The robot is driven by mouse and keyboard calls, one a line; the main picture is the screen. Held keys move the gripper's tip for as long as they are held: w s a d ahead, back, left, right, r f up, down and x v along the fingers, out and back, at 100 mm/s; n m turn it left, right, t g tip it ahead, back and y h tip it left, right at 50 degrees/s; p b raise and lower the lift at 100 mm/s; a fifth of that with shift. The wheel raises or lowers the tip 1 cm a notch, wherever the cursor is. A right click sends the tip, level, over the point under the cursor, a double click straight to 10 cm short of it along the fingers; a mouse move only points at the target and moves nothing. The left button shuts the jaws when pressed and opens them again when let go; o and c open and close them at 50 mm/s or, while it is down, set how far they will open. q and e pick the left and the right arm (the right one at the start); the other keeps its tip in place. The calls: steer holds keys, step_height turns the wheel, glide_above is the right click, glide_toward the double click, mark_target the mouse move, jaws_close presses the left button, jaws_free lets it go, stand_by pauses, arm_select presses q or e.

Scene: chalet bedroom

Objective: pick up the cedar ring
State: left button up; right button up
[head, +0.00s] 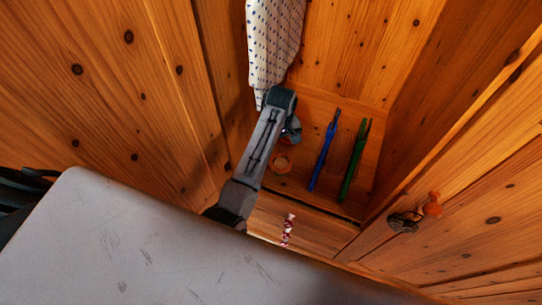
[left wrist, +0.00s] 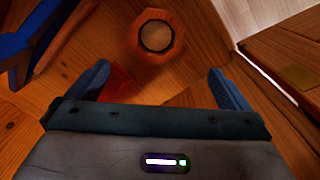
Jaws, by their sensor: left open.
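The cedar ring (head: 287,156) is an orange-brown ring lying on the wooden floor of an open cabinet in the head view. In the left wrist view the ring (left wrist: 135,37) looks eight-sided with a round hole, and lies beyond the fingertips, near the top middle. My left gripper (left wrist: 160,82) is open, its two dark blue fingers apart with nothing held between them. In the head view the left gripper (head: 291,130) is partly hidden behind its own wrist, just above the ring in the picture. My right gripper is not in view.
A blue slender object (head: 323,158) and a green one (head: 354,160) are right of the ring. A white dotted cloth (head: 270,45) hangs above. Wooden walls close in on both sides. A red-and-white twisted object (head: 288,230) is near the front; an orange knob (head: 433,205) is on the right.

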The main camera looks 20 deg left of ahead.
mark_target(281, 163)
arm_select(q)
steer(key=f, duration=0.4)
steer(key=shift+s+d, duration=0.1)
steer(key=shift+d, duration=0.2)
steer(key=shift+f, duration=0.3)
steer(key=shift+f+p, duration=0.25)
steer(key=shift+p, duration=0.05)
steer(key=f, duration=0.2)
steer(key=f+p, duration=0.1)
steer(key=f, duration=0.1)
steer(key=shift+d, duration=0.25)
steer(key=shift+f, duration=0.45)
steer(key=c, duration=1)
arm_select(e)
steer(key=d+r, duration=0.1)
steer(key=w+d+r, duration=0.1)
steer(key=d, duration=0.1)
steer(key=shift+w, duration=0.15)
